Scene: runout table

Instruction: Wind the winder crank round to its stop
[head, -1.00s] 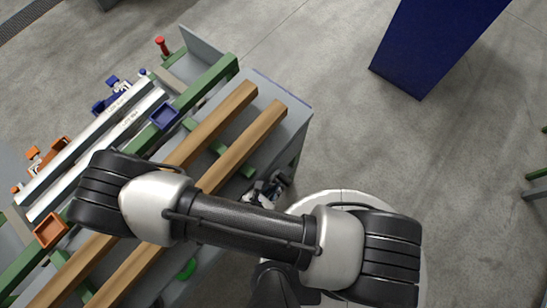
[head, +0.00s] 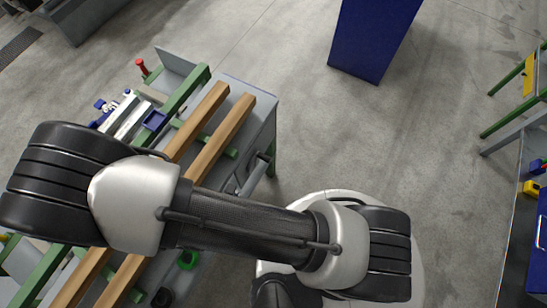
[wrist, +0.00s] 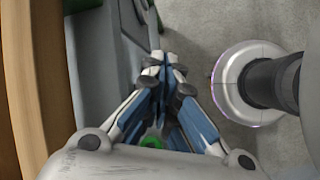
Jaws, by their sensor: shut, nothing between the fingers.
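In the head view, a grey bar with a dark end, which looks like the winder crank (head: 256,172), stands out at the right side of the runout table (head: 252,88). My arm crosses the table below it. My gripper is hidden in the head view. In the wrist view my gripper (wrist: 165,68) has its fingertips together with nothing between them, beside the table's grey side. I cannot make out the crank for certain in the wrist view, and no contact with it shows. A green round part (wrist: 152,142) shows behind the fingers.
Two wooden beams (head: 222,135) lie along the table. A red-topped post (head: 142,68) and a blue tray (head: 154,120) are at its far side. A green knob (head: 188,259) sits at the near side. A blue cabinet (head: 368,40) stands beyond open floor.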

